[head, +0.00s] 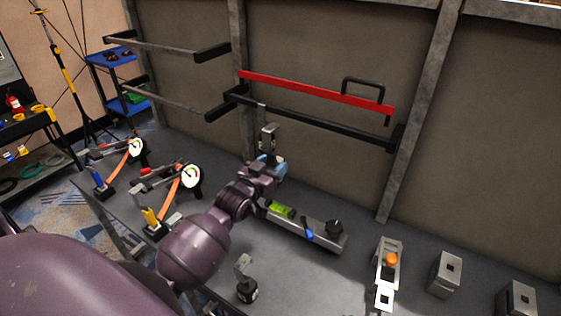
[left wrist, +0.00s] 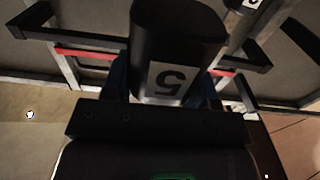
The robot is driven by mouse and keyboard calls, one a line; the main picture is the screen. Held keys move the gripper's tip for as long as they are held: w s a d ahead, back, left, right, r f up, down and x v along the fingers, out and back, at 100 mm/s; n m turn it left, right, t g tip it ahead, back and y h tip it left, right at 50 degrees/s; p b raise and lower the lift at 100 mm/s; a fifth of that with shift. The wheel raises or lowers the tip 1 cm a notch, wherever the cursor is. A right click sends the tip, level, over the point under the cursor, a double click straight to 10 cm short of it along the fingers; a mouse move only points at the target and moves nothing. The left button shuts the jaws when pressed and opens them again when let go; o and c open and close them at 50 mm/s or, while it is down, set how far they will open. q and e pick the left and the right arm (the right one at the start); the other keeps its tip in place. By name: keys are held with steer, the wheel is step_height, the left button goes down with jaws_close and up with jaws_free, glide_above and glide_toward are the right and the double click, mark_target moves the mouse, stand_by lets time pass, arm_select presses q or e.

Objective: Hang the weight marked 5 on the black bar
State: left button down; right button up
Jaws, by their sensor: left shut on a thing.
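The weight marked 5 (left wrist: 178,28) is a black block with a white label, seen upside down and close up in the left wrist view. My left gripper (head: 270,168) is shut on it, with blue finger pads on both sides. In the head view the weight's grey metal hook (head: 268,137) stands up above the gripper; the weight's body is mostly hidden there. The black bar (head: 310,121) runs along the wall frame. The hook's top overlaps the bar's left part in the picture; I cannot tell whether they touch. My right gripper is not in view.
A red bar (head: 310,92) with a black handle sits just above the black bar. Another black weight (head: 246,290) with a metal hook stands on the grey table. A level tool (head: 310,229), two dial gauges and metal blocks (head: 445,274) also occupy the table.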

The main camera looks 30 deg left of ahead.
arm_select(q)
steer(key=shift+w+a+r, duration=0.15)
steer(key=shift+w+a, duration=0.1)
steer(key=shift+a, duration=0.1)
steer(key=shift+w, duration=0.1)
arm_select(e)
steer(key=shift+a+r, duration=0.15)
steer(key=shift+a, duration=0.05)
arm_select(q)
steer(key=shift+w, duration=0.1)
steer(key=w+f+b, duration=0.2)
steer(key=w+b, duration=0.2)
steer(key=w, duration=1)
steer(key=shift+w+a+f+b, duration=0.15)
steer(key=shift+w+a+b, duration=0.15)
steer(key=shift+b, duration=0.05)
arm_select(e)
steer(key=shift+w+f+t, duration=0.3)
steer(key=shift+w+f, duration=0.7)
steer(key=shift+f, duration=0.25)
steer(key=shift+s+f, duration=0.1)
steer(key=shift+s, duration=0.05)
